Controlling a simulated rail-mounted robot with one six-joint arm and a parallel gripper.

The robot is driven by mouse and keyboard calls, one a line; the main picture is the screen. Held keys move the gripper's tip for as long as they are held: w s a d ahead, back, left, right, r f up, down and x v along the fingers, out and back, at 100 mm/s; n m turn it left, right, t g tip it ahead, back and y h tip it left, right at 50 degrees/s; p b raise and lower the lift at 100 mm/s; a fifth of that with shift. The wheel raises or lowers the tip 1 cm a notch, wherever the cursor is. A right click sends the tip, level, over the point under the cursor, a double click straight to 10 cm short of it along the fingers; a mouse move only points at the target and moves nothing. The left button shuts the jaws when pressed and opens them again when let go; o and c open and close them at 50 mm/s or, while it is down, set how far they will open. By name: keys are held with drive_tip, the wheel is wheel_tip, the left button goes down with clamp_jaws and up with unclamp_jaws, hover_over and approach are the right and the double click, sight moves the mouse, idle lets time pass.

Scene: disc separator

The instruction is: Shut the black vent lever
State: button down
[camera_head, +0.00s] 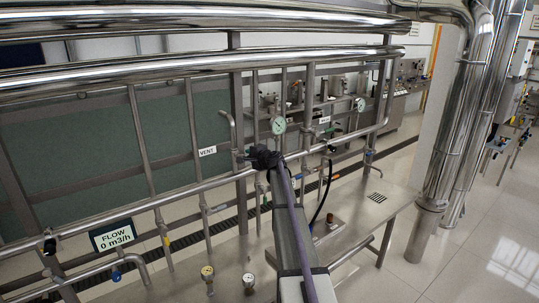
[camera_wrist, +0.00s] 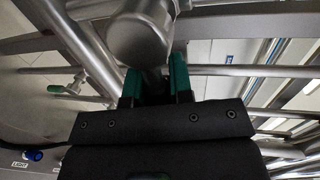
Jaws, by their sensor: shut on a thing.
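In the head view my gripper (camera_head: 264,158) is at the horizontal steel pipe, just right of the white VENT label (camera_head: 207,151). In the wrist view its green-padded fingers (camera_wrist: 156,84) are closed around a dark narrow piece, which looks like the black vent lever (camera_wrist: 153,82). A thick steel cylinder end (camera_wrist: 138,38) stands right above the fingers and hides part of the piece. In the head view the gripper covers the lever, so its angle cannot be told.
A horizontal pipe (camera_head: 190,191) runs behind my arm, with several valves on it. A FLOW display (camera_head: 114,235) reading 0 m3/h is at lower left. Two gauges (camera_head: 278,125) (camera_head: 360,104) stand nearby. A steel table (camera_head: 345,225) and thick vertical pipes (camera_head: 455,130) are at right.

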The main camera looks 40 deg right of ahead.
idle(0.3)
drive_tip(key=c, duration=1)
unclamp_jaws()
drive_tip(key=s, duration=0.3)
drive_tip(key=s+r+p, duration=0.1)
drive_tip(key=s, duration=0.3)
drive_tip(key=s+r+p, duration=0.1)
drive_tip(key=s, duration=0.2)
drive_tip(key=shift+s+r, duration=0.1)
drive_tip(key=shift+s, duration=0.2)
